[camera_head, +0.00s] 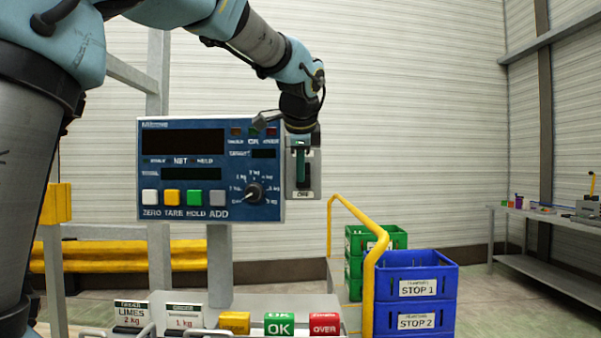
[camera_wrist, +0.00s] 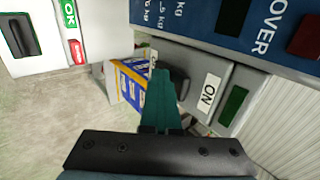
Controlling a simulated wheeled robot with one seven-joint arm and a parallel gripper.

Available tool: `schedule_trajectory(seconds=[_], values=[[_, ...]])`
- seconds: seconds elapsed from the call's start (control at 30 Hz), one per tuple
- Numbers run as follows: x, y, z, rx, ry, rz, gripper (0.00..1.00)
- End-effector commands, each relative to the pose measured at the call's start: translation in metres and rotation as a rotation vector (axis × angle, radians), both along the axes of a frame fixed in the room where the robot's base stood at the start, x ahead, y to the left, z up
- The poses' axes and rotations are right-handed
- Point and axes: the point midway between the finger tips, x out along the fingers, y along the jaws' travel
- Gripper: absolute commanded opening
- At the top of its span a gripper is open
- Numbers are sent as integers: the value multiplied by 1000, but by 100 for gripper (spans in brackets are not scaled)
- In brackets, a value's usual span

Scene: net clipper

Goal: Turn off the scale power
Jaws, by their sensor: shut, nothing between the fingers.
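The scale's blue panel (camera_head: 215,205) shows dark displays and several push buttons. A grey power switch box (camera_head: 311,175) is fixed at its right side, with an OFF label (camera_head: 303,195) at the bottom. In the wrist view the box (camera_wrist: 240,80) shows an ON label (camera_wrist: 208,97) and a dark green patch. A dark lever (camera_wrist: 181,82) sticks out beside the label. My gripper (camera_head: 301,168) is shut and empty, pointing down in front of the box. In the wrist view its green fingers (camera_wrist: 160,82) overlap the lever's side; I cannot tell if they touch. The lever's setting is unclear.
A dial knob (camera_head: 254,192) sits just left of the switch box. A yellow rail (camera_head: 368,260) and blue crates (camera_head: 415,300) stand to the lower right. OK (camera_head: 279,324) and OVER (camera_head: 325,324) blocks are below. Space right of the box is open.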

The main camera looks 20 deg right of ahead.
Motion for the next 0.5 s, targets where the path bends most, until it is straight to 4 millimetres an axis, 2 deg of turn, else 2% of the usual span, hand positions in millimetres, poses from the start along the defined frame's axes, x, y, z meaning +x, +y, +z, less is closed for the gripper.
schedule_trajectory(seconds=[0.3, 0.5], values=[[2, 0, 18, -6, -7, -1, 0], [2, 0, 21, -9, -11, -1, 0]])
